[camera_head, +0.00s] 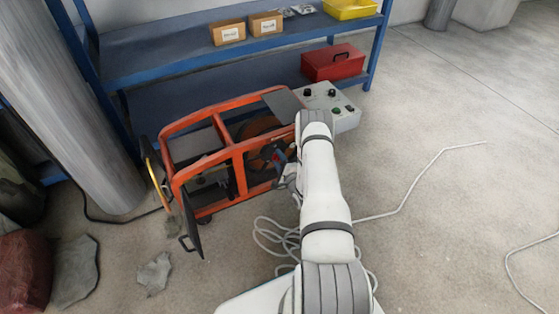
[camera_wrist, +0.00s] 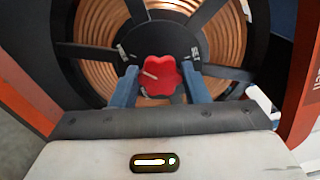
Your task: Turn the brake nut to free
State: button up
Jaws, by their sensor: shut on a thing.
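The brake nut is a red lobed knob (camera_wrist: 161,75) with a pale pointer line, at the hub of a dark spoked reel wound with copper-coloured wire (camera_wrist: 95,82).
A grey control box (camera_head: 345,117) with knobs stands at the frame's right end. A blue shelf (camera_head: 170,58) stands behind, with a red toolbox (camera_head: 333,64). A pale cable (camera_head: 270,235) lies coiled on the floor. Open floor lies to the right.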

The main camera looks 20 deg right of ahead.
jog(key=shift+n, duration=0.6)
jog(key=o, duration=1)
jog(key=shift+c, duration=0.2)
jog(key=s+p, duration=0.2)
jog(key=s, duration=0.5)
jog(key=shift+s+d, duration=0.15)
jog(key=shift+s, duration=0.25)
